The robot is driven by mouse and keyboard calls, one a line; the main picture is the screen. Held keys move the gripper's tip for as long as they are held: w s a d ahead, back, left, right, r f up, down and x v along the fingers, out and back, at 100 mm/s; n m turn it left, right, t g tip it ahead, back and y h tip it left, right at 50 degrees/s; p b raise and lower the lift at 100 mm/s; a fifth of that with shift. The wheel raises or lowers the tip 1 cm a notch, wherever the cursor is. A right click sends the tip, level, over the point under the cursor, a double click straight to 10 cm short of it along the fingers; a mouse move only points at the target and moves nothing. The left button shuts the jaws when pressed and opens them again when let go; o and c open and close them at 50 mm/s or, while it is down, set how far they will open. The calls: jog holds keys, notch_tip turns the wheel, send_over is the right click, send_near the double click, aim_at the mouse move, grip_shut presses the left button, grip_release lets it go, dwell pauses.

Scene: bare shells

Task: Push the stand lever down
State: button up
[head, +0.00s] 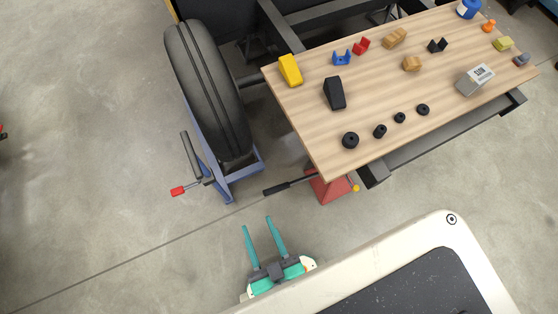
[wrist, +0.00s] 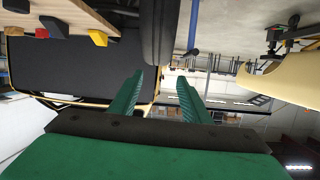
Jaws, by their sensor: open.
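A blue stand (head: 216,178) on the floor stands beside and under a large black tyre (head: 205,92) in the head view. A lever with a red tip (head: 177,190) sticks out at the stand's lower left. A red jack-like stand (head: 330,188) under the table's near corner has a dark lever with a black grip (head: 276,190) pointing left. I cannot tell which lever the task means. My gripper (head: 256,222) is open and empty, nearer me than both levers and apart from them. Its green fingers also show in the wrist view (wrist: 160,78); neither lever is clear there.
A wooden table (head: 300,103) at upper right carries a yellow wedge (head: 290,70), a black wedge (head: 334,93), black cylinders, a grey box (head: 474,79) and small parts. Its dark frame runs below. Bare floor (head: 110,150) lies open to the left.

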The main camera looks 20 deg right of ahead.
jog(key=w+d+f+m+g+h, duration=0.1)
jog(key=w+d+f+m+g, duration=0.15)
jog(key=f, duration=0.55)
jog(key=w+d+f+m+g, duration=0.1)
jog(key=w+f+m, duration=0.15)
jog(key=f, duration=0.55)
jog(key=m+g, duration=0.6)
jog(key=m, duration=0.2)
send_near(274, 189)
jog(key=w+f+m+g, duration=0.1)
jog(key=f, duration=0.2)
jog(key=w+f+m+g, duration=0.1)
jog(key=w+f+m, duration=0.1)
jog(key=f, duration=0.2)
jog(key=w+d+f+m+g+y, duration=0.1)
jog(key=f, duration=0.2)
jog(key=shift+w+f+m, duration=0.3)
jog(key=shift+f, duration=0.05)
